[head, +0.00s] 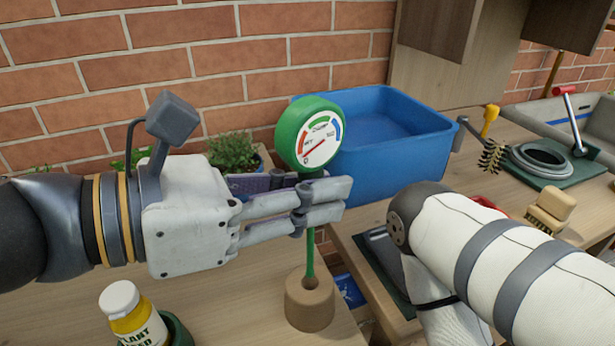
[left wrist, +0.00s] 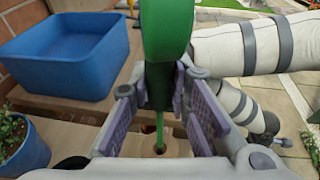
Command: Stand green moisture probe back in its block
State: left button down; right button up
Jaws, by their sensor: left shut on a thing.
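The green moisture probe (head: 318,138) has a round green head with a white dial and a thin green stem. My left gripper (head: 322,205) is shut on it just below the head and holds it roughly upright. The tan block (head: 310,308) stands on the wooden bench below. The stem's lower end meets the hole in the block's top; how deep it sits I cannot tell. In the left wrist view the probe's green head (left wrist: 167,30) is close up between the fingers, with the stem running down to the hole.
A blue tub (head: 395,160) stands behind the probe, with a potted plant (head: 233,152) beside it. A yellow bottle (head: 133,318) stands in a green holder at the front left. A brush (head: 550,208) and a coiled hose (head: 540,160) lie at right.

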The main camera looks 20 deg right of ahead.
pick_arm(q)
jog(key=shift+r+p, duration=0.1)
jog(key=shift+p, duration=0.45)
pick_arm(e)
jog(key=shift+w+r, duration=0.55)
dwell(1.0)
dwell(0.3)
pick_arm(q)
jog(key=shift+f+b, duration=1.35)
jog(key=shift+f, duration=1.75)
pick_arm(e)
jog(key=shift+s+f, duration=1.25)
jog(key=shift+f, duration=0.15)
pick_arm(q)
jog(key=shift+f, duration=0.15)
pick_arm(e)
jog(key=shift+g, duration=0.3)
pick_arm(q)
jog(key=c, duration=1.4)
grip_release()
